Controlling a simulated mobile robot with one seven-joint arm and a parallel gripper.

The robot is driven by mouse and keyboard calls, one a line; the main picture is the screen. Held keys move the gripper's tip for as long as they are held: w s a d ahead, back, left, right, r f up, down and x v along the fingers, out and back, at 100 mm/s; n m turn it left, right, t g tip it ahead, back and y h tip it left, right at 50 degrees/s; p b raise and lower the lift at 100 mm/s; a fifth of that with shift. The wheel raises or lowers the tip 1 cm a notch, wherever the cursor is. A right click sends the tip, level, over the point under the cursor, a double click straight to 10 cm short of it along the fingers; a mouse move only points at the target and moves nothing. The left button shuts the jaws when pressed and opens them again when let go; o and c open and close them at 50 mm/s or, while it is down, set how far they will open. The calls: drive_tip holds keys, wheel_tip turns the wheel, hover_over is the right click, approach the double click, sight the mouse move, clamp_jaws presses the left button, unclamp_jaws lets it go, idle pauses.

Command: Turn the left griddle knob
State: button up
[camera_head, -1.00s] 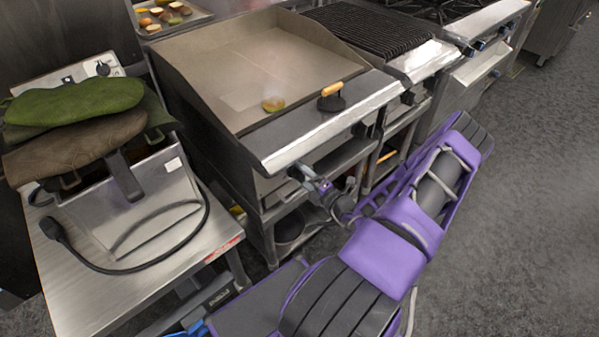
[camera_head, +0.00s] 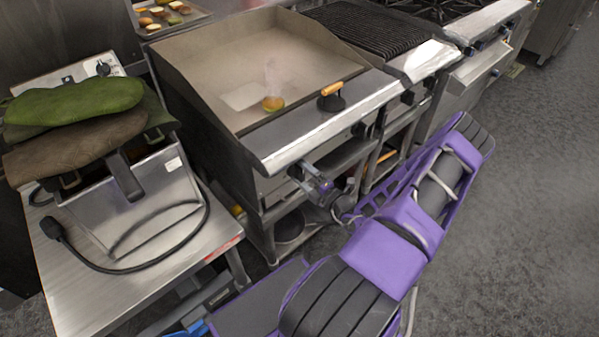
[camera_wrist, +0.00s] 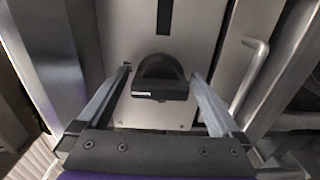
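The griddle (camera_head: 215,75) stands in the middle of the head view, with a steel front edge. Its left knob (camera_wrist: 160,80) is black and shows in the wrist view on a metal panel. My gripper (camera_head: 303,176) is at the griddle's front, under the left part of the edge. In the wrist view, my gripper (camera_wrist: 161,73) is open, with one finger on each side of the knob. Gaps show between the fingers and the knob. In the head view the gripper hides most of this knob. Pale steam rises from the griddle plate near a small food item (camera_head: 273,103).
A black press with a wooden handle (camera_head: 331,97) sits on the griddle's front ledge. Another black knob (camera_head: 361,129) is to the right. A grill (camera_head: 365,30) adjoins the griddle. A steel table (camera_head: 85,295) with a cloth-covered appliance is at left. Floor is clear at right.

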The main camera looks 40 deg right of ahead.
drive_tip(key=s+d, duration=0.1)
drive_tip(key=s, duration=1.6)
drive_tip(key=shift+s+d, duration=0.15)
drive_tip(key=shift+s, duration=0.05)
